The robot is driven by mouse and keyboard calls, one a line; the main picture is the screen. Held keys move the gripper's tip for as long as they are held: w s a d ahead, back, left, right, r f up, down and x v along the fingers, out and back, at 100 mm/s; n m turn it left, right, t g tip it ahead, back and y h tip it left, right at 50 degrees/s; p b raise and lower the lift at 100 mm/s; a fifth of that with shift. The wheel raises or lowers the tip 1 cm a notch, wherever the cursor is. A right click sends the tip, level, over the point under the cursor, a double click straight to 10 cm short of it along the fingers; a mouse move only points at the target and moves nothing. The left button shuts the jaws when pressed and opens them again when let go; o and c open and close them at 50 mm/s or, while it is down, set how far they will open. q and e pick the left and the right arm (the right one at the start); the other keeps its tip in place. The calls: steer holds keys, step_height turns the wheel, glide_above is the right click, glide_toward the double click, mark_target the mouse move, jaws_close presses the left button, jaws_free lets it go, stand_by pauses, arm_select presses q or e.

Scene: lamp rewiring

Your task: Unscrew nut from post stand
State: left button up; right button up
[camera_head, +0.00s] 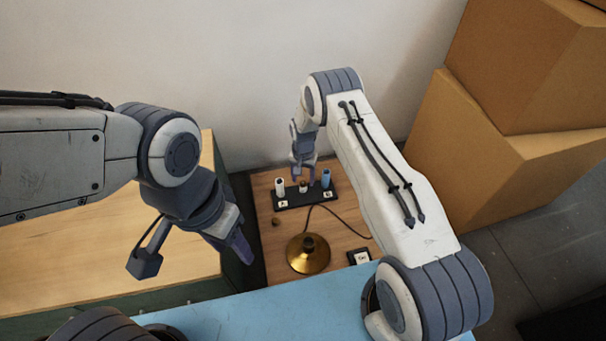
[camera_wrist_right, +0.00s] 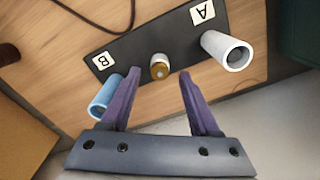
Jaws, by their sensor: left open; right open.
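The black post stand (camera_head: 291,205) lies on a wooden tabletop, with a white tube (camera_head: 280,187) at label A and a blue tube (camera_head: 326,178) at label B. Between the tubes is a short post with a brownish nut (camera_wrist_right: 159,71) on it. My right gripper (camera_wrist_right: 158,77) is open. In the right wrist view its fingertips appear on either side of the nut; contact cannot be told. In the head view the right gripper (camera_head: 303,175) is over the middle of the stand. My left gripper (camera_head: 245,252) is open and empty, left of the tabletop.
A brass lamp base (camera_head: 308,254) with a dark cord stands in front of the stand. A small brown piece (camera_head: 276,222) and a labelled dark square (camera_head: 359,257) lie on the wood. Cardboard boxes (camera_head: 500,150) stack at the right. A wall is behind.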

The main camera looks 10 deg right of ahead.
steer(key=shift+f, duration=0.5)
jaws_close()
steer(key=n, duration=0.8)
